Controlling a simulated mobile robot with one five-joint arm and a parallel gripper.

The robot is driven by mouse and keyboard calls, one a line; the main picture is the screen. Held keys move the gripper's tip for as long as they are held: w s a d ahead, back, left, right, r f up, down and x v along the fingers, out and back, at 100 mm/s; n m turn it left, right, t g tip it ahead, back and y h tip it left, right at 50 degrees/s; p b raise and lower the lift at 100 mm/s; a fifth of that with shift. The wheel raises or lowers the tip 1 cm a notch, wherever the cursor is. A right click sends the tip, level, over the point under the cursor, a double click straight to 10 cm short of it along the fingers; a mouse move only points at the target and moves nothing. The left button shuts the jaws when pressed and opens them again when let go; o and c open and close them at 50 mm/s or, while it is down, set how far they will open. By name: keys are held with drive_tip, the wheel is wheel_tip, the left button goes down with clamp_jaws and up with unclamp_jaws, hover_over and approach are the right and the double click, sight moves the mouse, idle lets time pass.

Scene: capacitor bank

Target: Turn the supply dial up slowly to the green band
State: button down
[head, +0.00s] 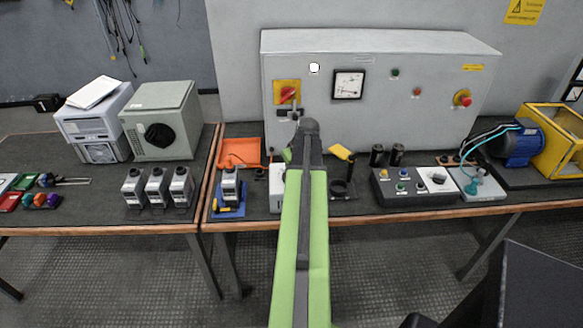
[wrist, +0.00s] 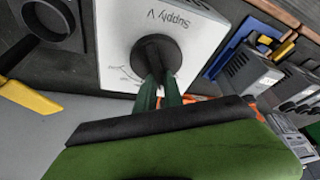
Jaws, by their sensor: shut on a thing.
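The supply box (wrist: 120,30) is a white-topped box marked "Supply V", upside down in the wrist view. Its black dial knob (wrist: 157,50) stands in the middle of the top. My gripper (wrist: 160,78) has its green fingers closed on the knob. Faint scale marks show beside the knob, but no green band or pointer can be made out. In the head view the supply box (head: 276,186) is mostly hidden behind my arm, and the knob is hidden. A square meter (head: 348,84) with a white face is on the grey cabinet (head: 430,75); its reading is too small to tell.
A red rotary switch (head: 287,94) and a red emergency button (head: 462,97) are on the cabinet. A blue fixture (head: 228,211) holding a grey module stands left of the box. A yellow-handled tool (head: 341,152) and black cylinders (head: 377,155) are to the right. A push-button box (head: 402,187) stands further right.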

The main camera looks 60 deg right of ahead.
drive_tip(key=c, duration=1.5)
unclamp_jaws()
drive_tip(key=shift+o, duration=0.2)
drive_tip(key=p+v, duration=1.6)
drive_tip(key=v, duration=0.1)
drive_tip(key=shift+r, duration=0.25)
